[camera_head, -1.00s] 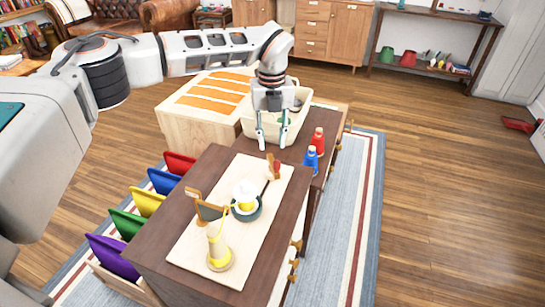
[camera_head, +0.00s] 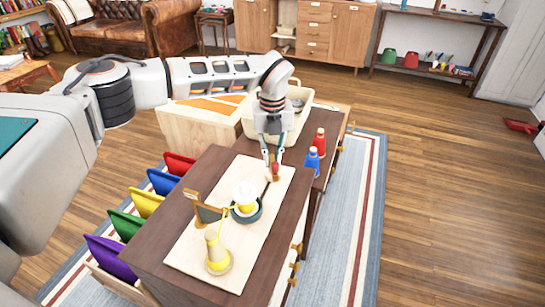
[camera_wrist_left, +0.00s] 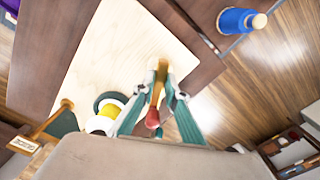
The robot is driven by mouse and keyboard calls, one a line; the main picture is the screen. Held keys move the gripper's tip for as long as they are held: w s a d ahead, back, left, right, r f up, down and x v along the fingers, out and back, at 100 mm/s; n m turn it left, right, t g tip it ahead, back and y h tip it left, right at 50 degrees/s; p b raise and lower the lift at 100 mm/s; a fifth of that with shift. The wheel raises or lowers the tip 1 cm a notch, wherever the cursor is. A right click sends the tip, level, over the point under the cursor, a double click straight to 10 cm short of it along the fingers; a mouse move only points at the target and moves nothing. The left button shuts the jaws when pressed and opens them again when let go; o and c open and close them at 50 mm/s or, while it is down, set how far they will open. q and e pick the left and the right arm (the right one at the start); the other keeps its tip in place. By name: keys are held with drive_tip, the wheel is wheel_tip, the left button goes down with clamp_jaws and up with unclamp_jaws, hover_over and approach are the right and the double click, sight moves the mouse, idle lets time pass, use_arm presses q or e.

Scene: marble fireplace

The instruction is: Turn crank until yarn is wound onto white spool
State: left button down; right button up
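The winder stands on a pale board (camera_head: 190,252) on the dark table. Its white spool (camera_head: 243,190) has yellow yarn around its lower part, above a dark green round base (camera_head: 258,214). A yellow yarn cone (camera_head: 215,246) stands near the front, and a wooden guide post (camera_head: 199,207) is beside the spool. The crank handle (camera_head: 274,175), wood with a red knob, is at the board's far end. My left gripper (camera_head: 271,164) points down with its fingers closed in around the handle; the wrist view shows the red knob (camera_wrist_left: 152,118) between them. My right gripper is out of view.
A red bottle-shaped spool (camera_head: 318,141) and a blue one (camera_head: 312,160) stand right of the board. A cream bin (camera_head: 249,126) is behind my gripper. Coloured fabric panels (camera_head: 127,227) line the table's left side.

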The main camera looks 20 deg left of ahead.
use_arm(q)
drive_tip(key=shift+r+m+p, duration=0.1)
drive_tip(key=shift+m+p, duration=0.35)
drive_tip(key=shift+m, duration=0.15)
drive_tip(key=m+p, duration=0.1)
drive_tip(key=m, duration=0.2)
drive_tip(key=shift+r+p, duration=0.1)
drive_tip(key=shift+p, duration=0.25)
drive_tip(key=shift+m, duration=0.5)
drive_tip(key=m+p, duration=0.1)
drive_tip(key=m, duration=0.2)
drive_tip(key=shift+m, duration=0.3)
drive_tip(key=shift+f+m+p, duration=0.2)
drive_tip(key=shift+m+p, duration=0.25)
drive_tip(key=shift+m, duration=1.25)
drive_tip(key=c, duration=2)
unclamp_jaws()
drive_tip(key=shift+c, duration=0.2)
